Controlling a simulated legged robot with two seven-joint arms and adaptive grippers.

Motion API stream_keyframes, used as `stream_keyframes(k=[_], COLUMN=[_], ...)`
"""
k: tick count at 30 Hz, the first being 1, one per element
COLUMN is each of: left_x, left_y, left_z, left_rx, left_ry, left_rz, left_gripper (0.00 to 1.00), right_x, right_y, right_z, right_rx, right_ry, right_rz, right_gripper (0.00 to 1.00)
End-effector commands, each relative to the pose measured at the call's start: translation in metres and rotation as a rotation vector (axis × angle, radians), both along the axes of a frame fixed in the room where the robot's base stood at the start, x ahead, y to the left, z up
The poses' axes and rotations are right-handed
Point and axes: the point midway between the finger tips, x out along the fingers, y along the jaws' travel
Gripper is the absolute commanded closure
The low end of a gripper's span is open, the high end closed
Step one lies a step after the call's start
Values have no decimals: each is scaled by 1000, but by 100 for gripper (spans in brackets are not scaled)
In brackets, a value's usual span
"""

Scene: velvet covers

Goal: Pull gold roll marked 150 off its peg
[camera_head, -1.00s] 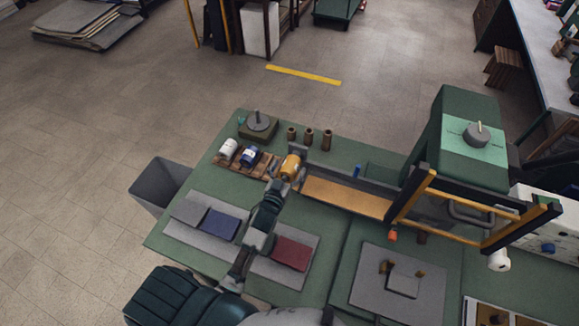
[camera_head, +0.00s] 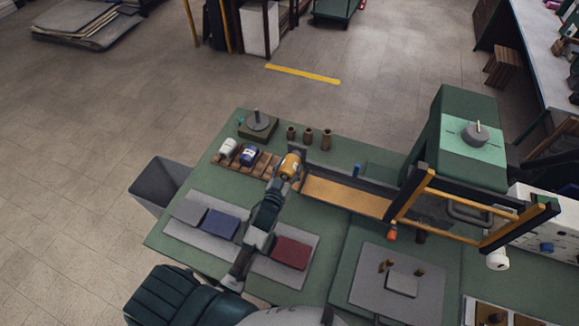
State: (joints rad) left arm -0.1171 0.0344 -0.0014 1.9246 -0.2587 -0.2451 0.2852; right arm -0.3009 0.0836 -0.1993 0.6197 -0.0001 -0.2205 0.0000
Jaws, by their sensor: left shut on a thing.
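The gold roll (camera_head: 290,164) is at the left end of a long machine channel, beside a dark upright plate (camera_head: 297,152). It has a pale patch on its side; the number cannot be read. My left gripper (camera_head: 283,178) is shut on the roll from the near side, and its fingers cover part of it. The peg is hidden, so I cannot tell how far the roll sits on it. My right gripper is out of view.
Several brown cups (camera_head: 308,136) stand behind. An orange strip (camera_head: 345,196) runs right. Coloured pads (camera_head: 221,223) lie in front.

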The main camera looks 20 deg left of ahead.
Motion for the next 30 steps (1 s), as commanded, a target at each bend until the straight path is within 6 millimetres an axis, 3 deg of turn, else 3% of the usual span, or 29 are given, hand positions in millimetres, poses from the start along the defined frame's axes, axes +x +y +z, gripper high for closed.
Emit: stream_keyframes(k=[11, 30], left_x=[-6, -55], left_y=[0, -3], left_z=[3, 8], left_rx=[0, -1], left_ry=[-1, 0], left_rz=[0, 0], left_gripper=[79, 79], right_x=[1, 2], right_y=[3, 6], right_z=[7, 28], right_rx=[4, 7], right_ry=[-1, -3], right_rz=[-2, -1], right_gripper=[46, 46])
